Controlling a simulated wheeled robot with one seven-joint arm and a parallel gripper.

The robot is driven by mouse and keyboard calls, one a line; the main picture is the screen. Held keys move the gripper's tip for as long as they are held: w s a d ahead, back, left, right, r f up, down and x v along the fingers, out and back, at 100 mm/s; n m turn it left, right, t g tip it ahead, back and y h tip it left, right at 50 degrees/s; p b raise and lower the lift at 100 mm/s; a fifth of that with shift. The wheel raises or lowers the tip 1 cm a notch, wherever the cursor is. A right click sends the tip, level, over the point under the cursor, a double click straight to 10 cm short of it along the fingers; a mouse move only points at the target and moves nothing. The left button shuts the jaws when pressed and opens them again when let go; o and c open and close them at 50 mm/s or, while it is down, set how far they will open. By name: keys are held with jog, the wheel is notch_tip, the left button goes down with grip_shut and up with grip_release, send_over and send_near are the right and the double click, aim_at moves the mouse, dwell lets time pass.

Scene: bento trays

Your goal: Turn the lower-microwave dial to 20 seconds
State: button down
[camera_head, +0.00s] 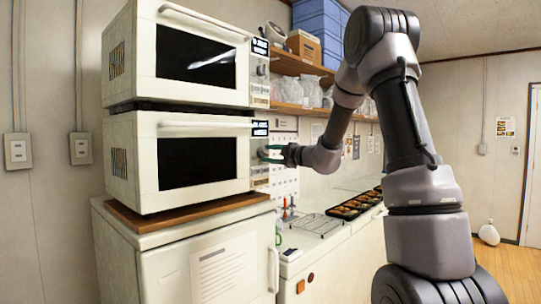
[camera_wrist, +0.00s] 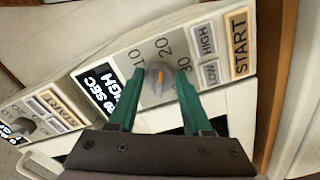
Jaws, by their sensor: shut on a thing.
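The lower microwave (camera_head: 145,150) is white with a dark door window, stacked under another one. Its dial (camera_wrist: 158,80) is a grey knob with an orange mark, between printed 10, 20 and 30 in the wrist view. The mark points roughly up toward the 20. My gripper (camera_wrist: 157,88) has its two green fingers on either side of the dial and is shut on it. The lit display (camera_wrist: 103,88) reads SEC and HIGH; its number is partly cut and not clear. In the head view my gripper (camera_head: 270,154) is at the right-hand control panel, and the dial is too small to make out.
The upper microwave (camera_head: 150,55) sits directly above. START (camera_wrist: 239,42), HIGH (camera_wrist: 203,40) and LOW (camera_wrist: 211,74) buttons are close to the dial. A shelf (camera_head: 292,64) with bags and boxes is behind, and a counter with a wire rack (camera_head: 318,224) is below right.

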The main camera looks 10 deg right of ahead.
jog(key=shift+f+m, duration=0.1)
jog(key=shift+m, duration=0.2)
jog(key=shift+c, duration=1.8)
grip_release()
jog(key=shift+s, duration=0.1)
jog(key=v, duration=1)
jog(key=shift+s+d, duration=0.25)
